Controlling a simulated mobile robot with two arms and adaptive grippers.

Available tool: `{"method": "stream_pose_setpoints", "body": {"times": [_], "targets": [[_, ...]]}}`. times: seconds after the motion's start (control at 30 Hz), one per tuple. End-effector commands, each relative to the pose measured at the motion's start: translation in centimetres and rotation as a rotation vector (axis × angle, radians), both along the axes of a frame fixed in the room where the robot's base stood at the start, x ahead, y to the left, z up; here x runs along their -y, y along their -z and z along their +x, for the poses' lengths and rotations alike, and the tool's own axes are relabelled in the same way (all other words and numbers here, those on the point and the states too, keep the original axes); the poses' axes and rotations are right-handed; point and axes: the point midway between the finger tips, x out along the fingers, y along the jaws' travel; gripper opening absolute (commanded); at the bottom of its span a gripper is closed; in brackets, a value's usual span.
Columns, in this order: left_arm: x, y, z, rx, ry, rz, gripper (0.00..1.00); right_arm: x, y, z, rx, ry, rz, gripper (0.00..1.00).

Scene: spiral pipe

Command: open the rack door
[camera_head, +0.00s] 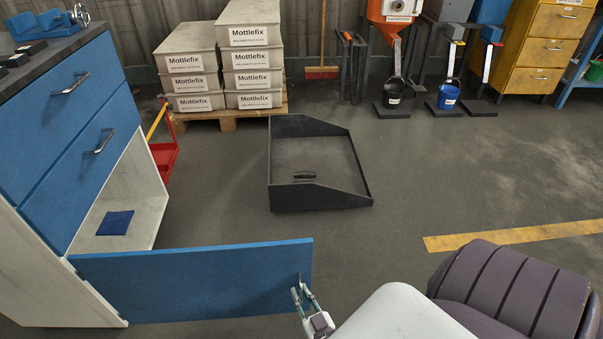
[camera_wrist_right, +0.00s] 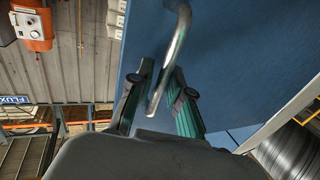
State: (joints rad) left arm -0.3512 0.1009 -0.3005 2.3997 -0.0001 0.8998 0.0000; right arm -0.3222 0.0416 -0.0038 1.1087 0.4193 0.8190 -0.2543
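The blue door (camera_head: 190,283) of the blue-and-white cabinet (camera_head: 67,170) stands swung out wide over the floor, and the lower compartment is open to view. My right gripper (camera_head: 302,290) is at the door's free end. In the right wrist view, the metal bar handle (camera_wrist_right: 172,55) on the blue door (camera_wrist_right: 232,60) runs between the fingers of my right gripper (camera_wrist_right: 162,72). The fingers are apart, with a gap showing beside the handle; the right finger looks close to it, but contact is unclear. My left gripper is not in view.
A dark blue square (camera_head: 115,223) lies inside the compartment. A low black open-topped tray (camera_head: 320,197) is on the floor beyond the door. Mottlefix boxes (camera_head: 250,58) stand on a pallet behind it, left of two buckets. Floor between door and tray is clear.

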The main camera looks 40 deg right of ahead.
Motion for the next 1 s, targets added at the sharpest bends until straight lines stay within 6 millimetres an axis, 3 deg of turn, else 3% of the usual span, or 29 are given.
{"method": "stream_pose_setpoints", "body": {"times": [0.07,0.47,0.67,1.0], "targets": [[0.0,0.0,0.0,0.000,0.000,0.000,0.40,0.0,0.0,0.0,-0.001,-0.001,0.000,0.36],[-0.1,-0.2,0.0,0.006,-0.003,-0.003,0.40,-0.1,-0.4,0.0,0.001,-0.001,0.002,0.36],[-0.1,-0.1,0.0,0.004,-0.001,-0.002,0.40,-0.1,-2.7,0.0,0.003,-0.001,0.002,0.36],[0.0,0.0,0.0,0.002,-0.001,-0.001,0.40,-0.1,-8.1,-0.1,0.002,0.000,0.002,0.36]]}}
